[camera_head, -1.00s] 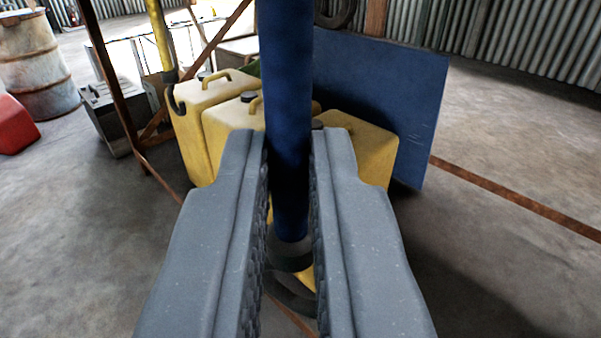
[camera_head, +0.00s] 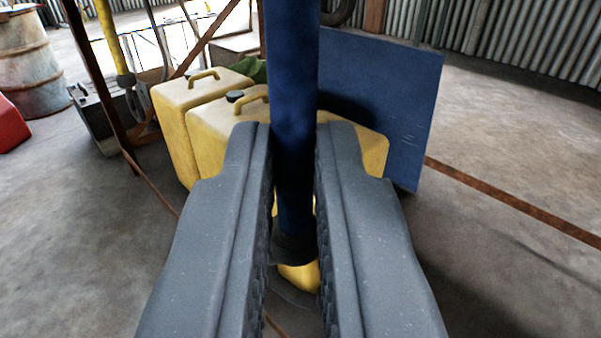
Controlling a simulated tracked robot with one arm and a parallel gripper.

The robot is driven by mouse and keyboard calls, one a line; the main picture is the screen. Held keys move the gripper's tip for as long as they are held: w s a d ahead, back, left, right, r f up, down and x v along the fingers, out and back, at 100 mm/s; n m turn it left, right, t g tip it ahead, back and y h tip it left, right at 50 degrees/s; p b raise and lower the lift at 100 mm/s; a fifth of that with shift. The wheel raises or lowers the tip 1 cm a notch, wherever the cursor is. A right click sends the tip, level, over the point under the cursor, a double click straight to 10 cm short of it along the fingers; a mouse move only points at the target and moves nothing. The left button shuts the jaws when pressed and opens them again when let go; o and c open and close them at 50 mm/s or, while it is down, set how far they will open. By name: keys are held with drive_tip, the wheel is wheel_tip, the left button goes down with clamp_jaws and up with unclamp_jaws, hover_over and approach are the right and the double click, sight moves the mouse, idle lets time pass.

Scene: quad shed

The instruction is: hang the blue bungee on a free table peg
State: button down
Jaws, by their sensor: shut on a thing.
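The blue bungee (camera_head: 293,95) hangs upright between the jaws of my gripper (camera_head: 292,150). My gripper is shut on it. The bungee's upper end runs out of the top of the picture.
Yellow jerry cans (camera_head: 215,125) stand on the floor ahead, with a blue panel (camera_head: 385,100) behind them. A dark battery-like box (camera_head: 95,118), a red object (camera_head: 10,125) and a rusty drum (camera_head: 28,62) are at the left. The floor at right is open, crossed by a rusty bar (camera_head: 510,198).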

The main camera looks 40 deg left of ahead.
drive_tip(key=shift+w+f+p, duration=0.2)
drive_tip(key=shift+w+f, duration=0.15)
drive_tip(key=shift+w, duration=0.25)
drive_tip(key=shift+w+f+p, duration=0.2)
drive_tip(key=shift+w+f, duration=0.1)
drive_tip(key=shift+w, duration=0.3)
drive_tip(key=shift+f, duration=0.1)
drive_tip(key=c, duration=1.4)
unclamp_jaws()
drive_tip(key=shift+c, duration=0.2)
